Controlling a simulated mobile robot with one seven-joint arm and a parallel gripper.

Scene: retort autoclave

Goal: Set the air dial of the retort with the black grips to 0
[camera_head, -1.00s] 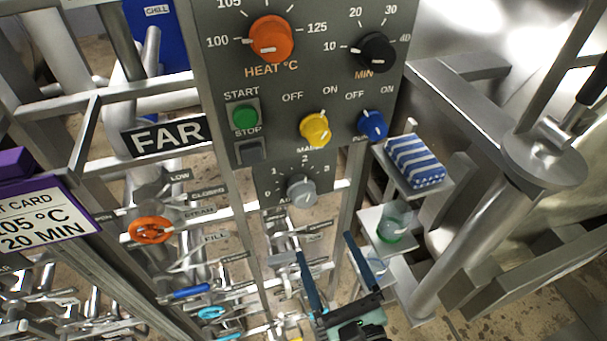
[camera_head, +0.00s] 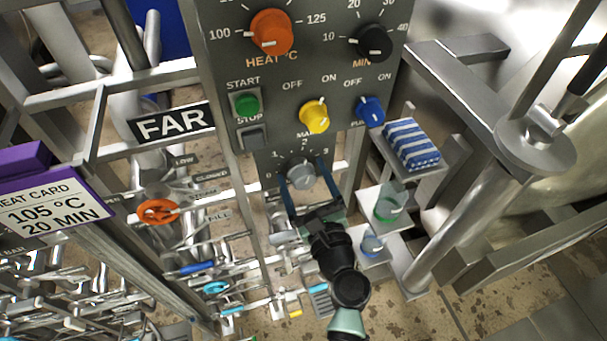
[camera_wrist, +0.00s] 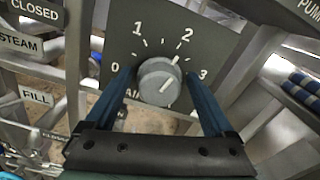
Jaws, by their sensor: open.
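The air dial is a round grey knob (camera_head: 301,174) at the bottom of the grey control panel. In the wrist view the knob (camera_wrist: 160,82) sits on a plate marked 0, 1, 2, 3. Its white line slants up and right, seemingly toward the 2; the exact reading is hard to tell. My gripper (camera_head: 305,181) is open, with its two blue fingers on either side of the knob. In the wrist view my gripper (camera_wrist: 160,77) shows gaps between both fingers and the knob. The AIR label is partly hidden below the knob.
Above are an orange heat knob (camera_head: 271,32), a black minutes knob (camera_head: 371,43), a yellow knob (camera_head: 314,117), a blue knob (camera_head: 371,111) and a green start button (camera_head: 246,103). Right are shelves with a striped cloth (camera_head: 411,145) and a green-tinted glass (camera_head: 390,203). A FAR sign (camera_head: 171,123) hangs left.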

